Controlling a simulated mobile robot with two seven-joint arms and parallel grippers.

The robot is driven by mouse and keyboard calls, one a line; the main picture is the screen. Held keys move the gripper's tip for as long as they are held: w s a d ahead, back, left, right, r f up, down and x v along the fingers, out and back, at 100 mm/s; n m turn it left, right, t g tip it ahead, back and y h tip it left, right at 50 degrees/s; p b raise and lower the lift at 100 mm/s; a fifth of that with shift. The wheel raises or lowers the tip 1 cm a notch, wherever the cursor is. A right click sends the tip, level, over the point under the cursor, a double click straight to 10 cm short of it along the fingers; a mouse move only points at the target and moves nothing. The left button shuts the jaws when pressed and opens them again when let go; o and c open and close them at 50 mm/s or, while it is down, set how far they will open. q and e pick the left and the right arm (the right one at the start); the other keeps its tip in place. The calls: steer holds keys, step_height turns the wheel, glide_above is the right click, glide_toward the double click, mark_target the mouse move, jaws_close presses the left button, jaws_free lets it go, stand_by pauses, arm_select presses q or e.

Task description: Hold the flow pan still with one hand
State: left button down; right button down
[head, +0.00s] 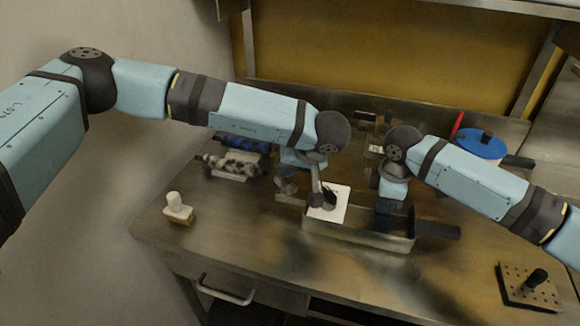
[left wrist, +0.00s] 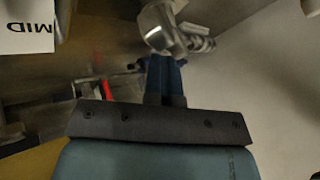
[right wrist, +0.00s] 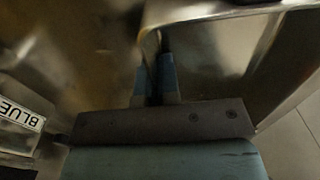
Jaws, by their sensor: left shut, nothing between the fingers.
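The flow pan (head: 360,239) is a long shallow metal tray on the steel table, in the middle of the head view. A dark bar (head: 437,229) juts from its right end. My right gripper (head: 386,214) reaches down into the pan's area. In the right wrist view, its blue fingers (right wrist: 155,82) sit close together on either side of the pan's thin wall (right wrist: 215,12). My left gripper (left wrist: 163,72) is shut and empty, its fingers together near a shiny metal part (left wrist: 160,28). In the head view its tips are partly hidden near the pan's far left corner.
A white card (head: 341,207) stands by the pan; a card reading "MID" (left wrist: 25,40) shows in the left wrist view. A blue round lid (head: 482,143) and a perforated block (head: 518,292) are at right.

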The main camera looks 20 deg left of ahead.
mark_target(287, 180)
arm_select(q)
steer(key=shift+s+a+n+g, duration=0.1)
steer(key=shift+a+n+g, duration=0.2)
steer(key=shift+n, duration=0.2)
stand_by(3.8)
stand_by(0.6)
